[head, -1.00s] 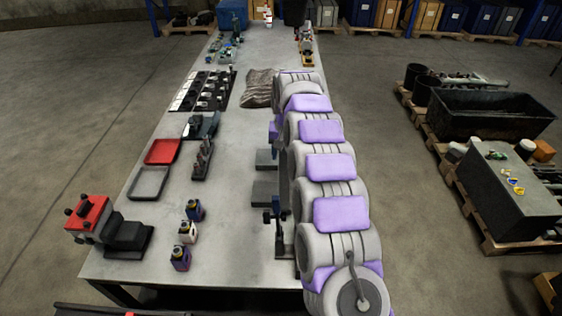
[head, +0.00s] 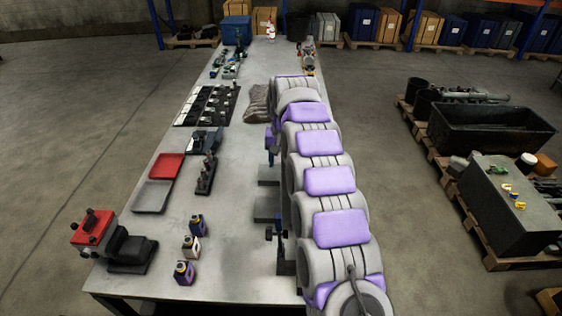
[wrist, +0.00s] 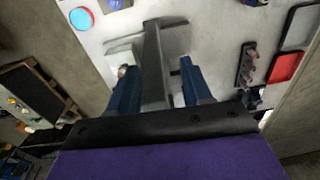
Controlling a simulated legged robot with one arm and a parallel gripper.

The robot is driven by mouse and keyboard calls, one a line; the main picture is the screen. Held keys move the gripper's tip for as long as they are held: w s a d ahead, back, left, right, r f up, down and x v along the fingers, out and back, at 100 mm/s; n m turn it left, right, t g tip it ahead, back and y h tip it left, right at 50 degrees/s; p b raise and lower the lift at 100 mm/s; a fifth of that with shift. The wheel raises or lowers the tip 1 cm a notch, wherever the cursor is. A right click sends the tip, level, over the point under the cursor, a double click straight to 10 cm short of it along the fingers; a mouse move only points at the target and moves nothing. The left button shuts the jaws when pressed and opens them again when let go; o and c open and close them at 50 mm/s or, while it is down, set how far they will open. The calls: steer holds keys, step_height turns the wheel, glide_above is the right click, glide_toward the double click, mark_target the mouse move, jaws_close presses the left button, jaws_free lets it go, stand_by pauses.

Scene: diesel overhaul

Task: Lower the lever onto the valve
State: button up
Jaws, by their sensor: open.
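My gripper (wrist: 158,88) has two blue fingers spread apart in the wrist view. A grey bar (wrist: 153,60), which looks like the lever, stands between them; I cannot tell whether either finger touches it. It joins a dark grey crosspiece or base (wrist: 172,24) at the top of that view. A pale block (wrist: 125,48) and a small round part (wrist: 122,71) lie beside the left finger; I cannot tell which part is the valve. In the head view my arm hides much of this area, and grey blocks (head: 266,207) show at its left edge.
A red tray (head: 167,167), a grey tray (head: 153,197) and a dark stand (head: 206,176) are on the bench (head: 225,250) left of my arm. Several small bottles (head: 191,246) and a red-topped device (head: 93,228) stand near the front. Bare bench lies between.

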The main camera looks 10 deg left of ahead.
steer(key=r, duration=0.1)
steer(key=p, duration=0.1)
steer(key=r, duration=0.1)
steer(key=shift+a+r, duration=0.25)
steer(key=shift+r, duration=0.1)
steer(key=shift+p, duration=0.35)
